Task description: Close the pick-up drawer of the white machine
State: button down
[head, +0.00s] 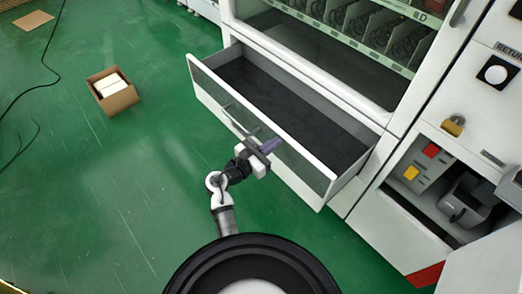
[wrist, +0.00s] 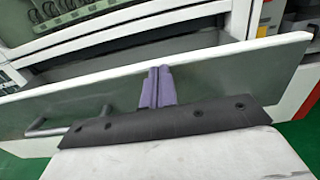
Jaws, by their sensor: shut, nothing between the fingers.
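The white machine (head: 397,125) stands at the right in the head view. Its pick-up drawer (head: 240,108) is pulled out at the bottom, with a dark, empty floor inside. The drawer front has a grey panel with a white rim and a bar handle; the handle (wrist: 70,124) also shows at the left in the wrist view. My gripper (head: 270,146) is at the drawer front, right of the handle. Its purple fingers (wrist: 156,87) are together and empty, over the upper part of the panel (wrist: 215,76). I cannot tell whether they touch it.
An open compartment (head: 445,175) with red and yellow parts is right of the drawer, its flap (head: 400,235) hanging down. A cardboard box (head: 112,92) and a black cable (head: 47,75) lie on the green floor at the left. The floor before the drawer is otherwise clear.

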jog(key=shift+w+d, duration=0.3)
jog(key=shift+d, duration=0.1)
jog(key=p+x, duration=0.1)
jog(key=x, duration=1.8)
jog(key=shift+s, duration=0.1)
